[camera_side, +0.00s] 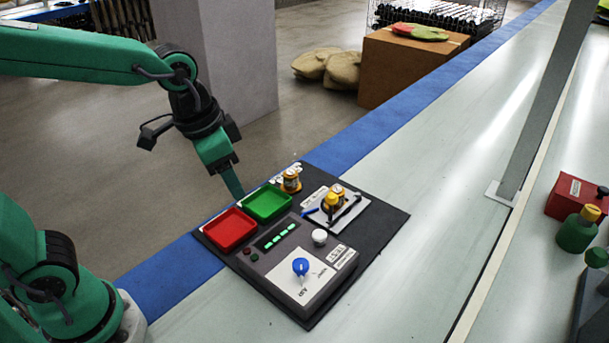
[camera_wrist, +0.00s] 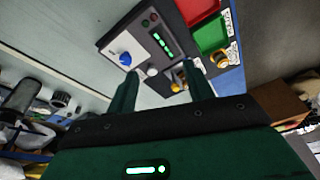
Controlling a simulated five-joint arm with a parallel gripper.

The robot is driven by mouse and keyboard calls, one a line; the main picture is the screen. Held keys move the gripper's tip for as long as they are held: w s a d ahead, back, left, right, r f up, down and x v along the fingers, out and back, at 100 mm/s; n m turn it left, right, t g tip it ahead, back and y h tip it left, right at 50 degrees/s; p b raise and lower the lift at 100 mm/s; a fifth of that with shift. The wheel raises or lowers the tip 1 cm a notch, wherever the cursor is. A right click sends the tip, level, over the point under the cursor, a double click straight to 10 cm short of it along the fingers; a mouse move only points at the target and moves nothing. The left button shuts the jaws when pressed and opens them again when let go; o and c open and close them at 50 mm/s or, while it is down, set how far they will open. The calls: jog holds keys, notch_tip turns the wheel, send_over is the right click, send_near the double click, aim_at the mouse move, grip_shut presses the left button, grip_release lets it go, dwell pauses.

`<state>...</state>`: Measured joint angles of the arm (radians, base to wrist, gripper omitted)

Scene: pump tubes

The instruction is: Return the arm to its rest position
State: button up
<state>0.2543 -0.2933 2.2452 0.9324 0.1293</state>
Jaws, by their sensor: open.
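My gripper (camera_side: 236,192) hangs from the green arm, fingers pointing down, above the far-left edge of the black mat (camera_side: 385,222) and close to the green tray (camera_side: 268,204). The wrist view shows its two fingers (camera_wrist: 164,84) spread apart with nothing held between them. The red tray (camera_side: 229,231) sits beside the green one; both look empty. A small yellow-capped tube (camera_side: 290,181) stands behind the green tray. A light plate (camera_side: 317,212) to the right bears yellow-topped parts (camera_side: 333,201) and a black lever. Contact between fingertips and tray cannot be told.
A grey control box (camera_side: 330,275) with a blue knob (camera_side: 301,266), white knob (camera_side: 319,237) and green lit display stands at the mat's front. A grey post (camera_side: 545,110) rises at right. A red box (camera_side: 575,195) and green bottle (camera_side: 577,232) stand far right. Bench between is clear.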

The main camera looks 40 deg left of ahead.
jog(key=s+a+r+n+t, duration=0.2)
jog(key=s+a+n, duration=0.2)
jog(key=s+a, duration=0.3)
jog(key=shift+s+a+t+y, duration=0.15)
jog(key=shift+a+t+y, duration=0.15)
jog(key=shift+a+y, duration=0.1)
